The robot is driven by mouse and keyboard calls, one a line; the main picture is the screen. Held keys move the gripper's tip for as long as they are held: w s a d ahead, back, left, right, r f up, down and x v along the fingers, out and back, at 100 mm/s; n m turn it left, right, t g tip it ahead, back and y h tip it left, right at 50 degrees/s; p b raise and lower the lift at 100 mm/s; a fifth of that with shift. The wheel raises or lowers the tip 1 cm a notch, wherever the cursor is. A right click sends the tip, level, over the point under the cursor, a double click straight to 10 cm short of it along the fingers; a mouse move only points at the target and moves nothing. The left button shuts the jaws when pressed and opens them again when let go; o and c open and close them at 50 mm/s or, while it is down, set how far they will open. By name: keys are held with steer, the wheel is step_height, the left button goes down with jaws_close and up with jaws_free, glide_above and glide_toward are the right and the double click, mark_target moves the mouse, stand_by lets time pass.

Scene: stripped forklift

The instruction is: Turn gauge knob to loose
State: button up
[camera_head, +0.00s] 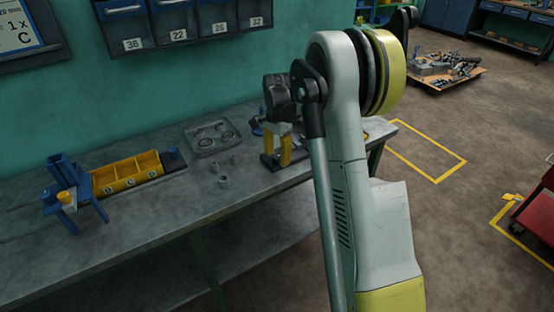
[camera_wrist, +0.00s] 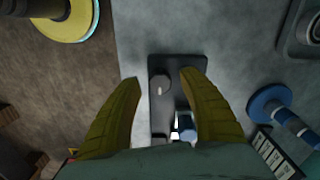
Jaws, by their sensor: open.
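A grey round knob (camera_wrist: 159,84) with a pale mark stands on a dark plate (camera_wrist: 182,63) on the bench, in the wrist view. I take it for the gauge knob. My gripper (camera_wrist: 160,77) is open, its two yellow fingers apart on either side of the knob and apparently not touching it. A small white and blue part (camera_wrist: 183,127) shows near the palm, partly hidden. In the head view my gripper (camera_head: 286,150) points down over the far right part of the bench, and the knob is hidden there.
The grey workbench (camera_head: 130,235) holds a yellow bin row (camera_head: 126,172), a blue fixture (camera_head: 75,185), a grey tray (camera_head: 210,138) and several small grey cylinders (camera_head: 223,181). A blue spool-like part (camera_wrist: 270,105) lies right of my fingers. The bench edge is to their left.

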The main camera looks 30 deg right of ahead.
steer(key=shift+f, duration=0.2)
steer(key=shift+c, duration=0.6)
jaws_close()
